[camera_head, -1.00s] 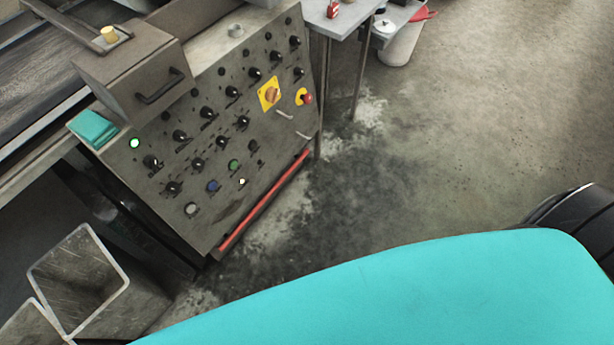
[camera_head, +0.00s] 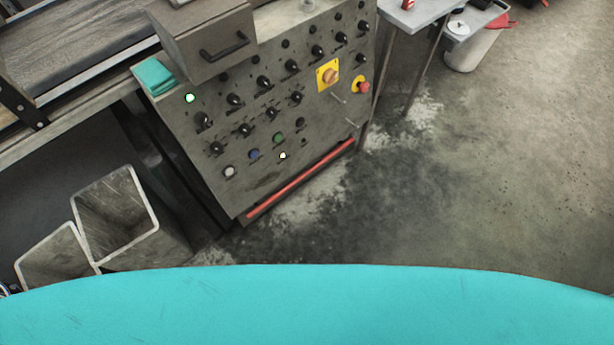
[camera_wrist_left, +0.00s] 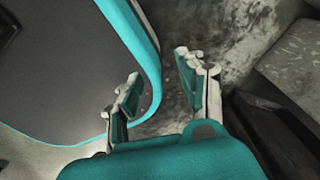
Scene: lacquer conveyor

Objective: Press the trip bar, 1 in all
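The trip bar (camera_head: 300,181) is a long red bar along the bottom edge of the grey control panel (camera_head: 262,108) in the head view. It slopes up to the right and nothing touches it. My left gripper (camera_wrist_left: 158,72) shows in the left wrist view, with its two fingers apart and nothing between them. Beneath it are the stained floor and the edge of my own teal-rimmed base. Neither gripper shows in the head view.
Two open square metal tubes (camera_head: 118,212) stand left of the panel. A table (camera_head: 412,14) and a pale bin (camera_head: 472,50) stand at the back right. A conveyor (camera_head: 75,45) lies at upper left. The floor (camera_head: 500,180) to the right is clear.

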